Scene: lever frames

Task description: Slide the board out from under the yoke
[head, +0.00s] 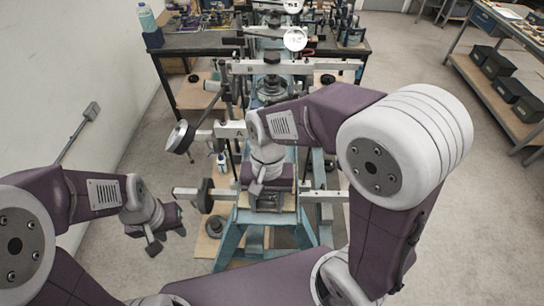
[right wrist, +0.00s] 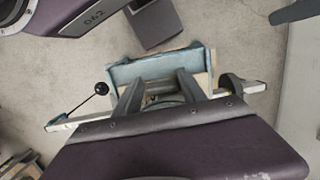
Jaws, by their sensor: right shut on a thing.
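My right gripper (head: 266,188) is over the near end of the teal lever frame (head: 233,222). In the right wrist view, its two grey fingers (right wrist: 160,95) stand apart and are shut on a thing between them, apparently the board. A pale wooden edge, probably the board (head: 287,172), shows beside the gripper. My gripper body hides most of it. The yoke is not clear; a metal cross bar (right wrist: 75,122) runs behind the fingers. My left gripper (head: 166,237) is left of the frame, with its fingers apart and empty.
A lever with a black weight (head: 205,196) sticks out left of the frame. Further levers and a workbench (head: 185,43) are behind. A shelf with dark boxes (head: 512,89) is at right. Floor is free at right.

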